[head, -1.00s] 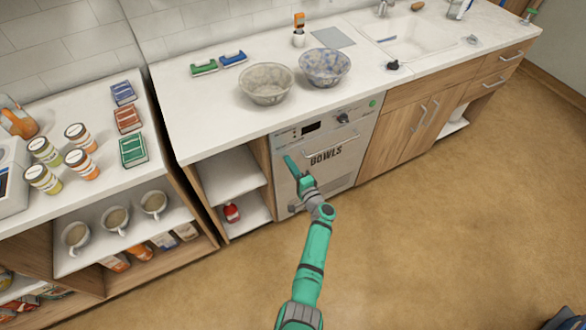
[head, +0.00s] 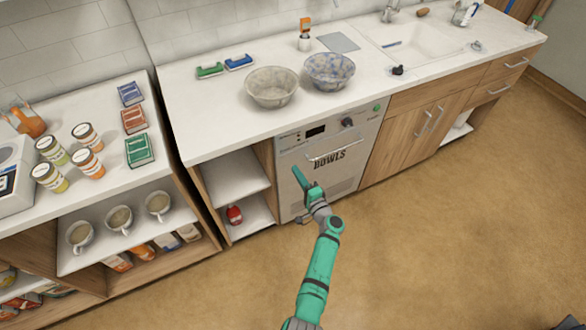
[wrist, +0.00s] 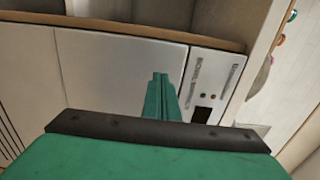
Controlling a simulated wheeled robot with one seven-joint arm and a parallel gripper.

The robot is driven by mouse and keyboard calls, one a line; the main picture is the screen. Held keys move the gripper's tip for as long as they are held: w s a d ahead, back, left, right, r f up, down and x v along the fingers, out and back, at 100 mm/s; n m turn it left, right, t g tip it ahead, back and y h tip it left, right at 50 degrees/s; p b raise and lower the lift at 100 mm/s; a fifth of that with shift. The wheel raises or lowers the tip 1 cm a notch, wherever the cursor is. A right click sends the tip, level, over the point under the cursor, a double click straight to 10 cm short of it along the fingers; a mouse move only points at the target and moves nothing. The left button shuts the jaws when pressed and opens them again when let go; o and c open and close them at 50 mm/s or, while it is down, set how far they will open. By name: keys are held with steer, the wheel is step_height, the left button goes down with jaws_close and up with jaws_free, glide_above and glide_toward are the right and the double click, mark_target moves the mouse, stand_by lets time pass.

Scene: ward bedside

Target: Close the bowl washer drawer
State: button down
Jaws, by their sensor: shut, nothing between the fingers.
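The bowl washer (head: 345,170) is a pale grey front with a bar handle, a dial, a dark display and the word BOWLS, set under the counter. Its drawer front looks about flush with the cabinets beside it; no opened gap shows. My green gripper (head: 299,178) is shut and empty, in front of the washer's left part, below its control strip. In the wrist view, my gripper (wrist: 160,90) points at the pale washer front (wrist: 115,70), beside the control strip (wrist: 212,85). I cannot tell whether the fingertips touch it. My gripper hides part of the lower left front.
Two speckled bowls (head: 271,87) (head: 329,71) stand on the counter above the washer. An open shelf (head: 228,180) with a red item (head: 234,214) is at its left, and wooden cabinet doors (head: 410,130) are at its right. The floor (head: 430,240) in front is clear.

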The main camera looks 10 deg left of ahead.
steer(key=v, duration=1)
steer(key=s+d+f+n+g+h, duration=0.1)
steer(key=s+f+h, duration=0.2)
steer(key=s+f, duration=0.4)
steer(key=s+d+f+n+g+h, duration=0.15)
steer(key=s+f, duration=0.25)
steer(key=s, duration=0.5)
steer(key=s+d+n+h, duration=0.1)
steer(key=s+d+h, duration=0.25)
steer(key=s, duration=0.95)
steer(key=s+a+r+n+t+h, duration=0.1)
steer(key=s+r+n, duration=0.1)
steer(key=s+r, duration=0.3)
steer(key=s+a+r+n+t, duration=0.1)
steer(key=s+r+n, duration=0.2)
steer(key=r, duration=1)
steer(key=s+a+r+n+t+h, duration=0.1)
steer(key=s+r+n, duration=0.1)
steer(key=s+r, duration=0.6)
step_height(320, 180, up, 2)
steer(key=shift+h, duration=0.3)
steer(key=c, duration=2.4)
jaws_free()
steer(key=shift+s, duration=0.1)
steer(key=shift+c, duration=0.2)
